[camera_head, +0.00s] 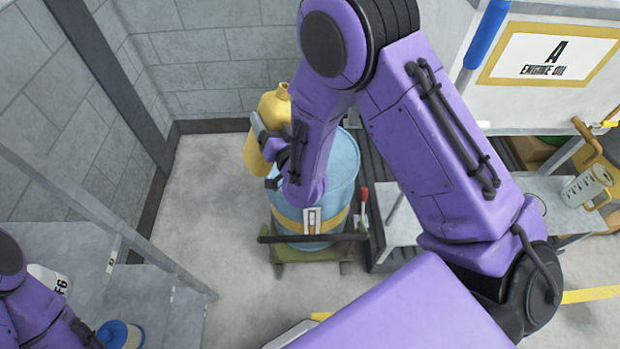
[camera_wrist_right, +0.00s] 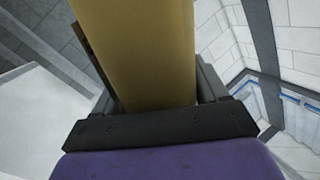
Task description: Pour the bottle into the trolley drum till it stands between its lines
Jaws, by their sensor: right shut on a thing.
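The yellow bottle (camera_head: 257,155) is in my right gripper (camera_head: 268,140), held up at the back left of the drum. Its top part (camera_head: 275,105) shows above the gripper. In the right wrist view the bottle (camera_wrist_right: 150,50) fills the space between the jaws of the right gripper (camera_wrist_right: 155,100). The light blue drum (camera_head: 342,170) stands on a low green trolley (camera_head: 310,255). A small gauge (camera_head: 312,221) with an orange part shows on the drum's front. My right arm hides most of the drum's top, and I cannot see whether liquid flows. My left gripper is not in view.
A clear jug (camera_head: 585,188) stands on a grey bench at right. Grey shelving (camera_head: 75,245) with a blue-lidded container (camera_head: 120,335) is at left. Bare floor lies left of the trolley.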

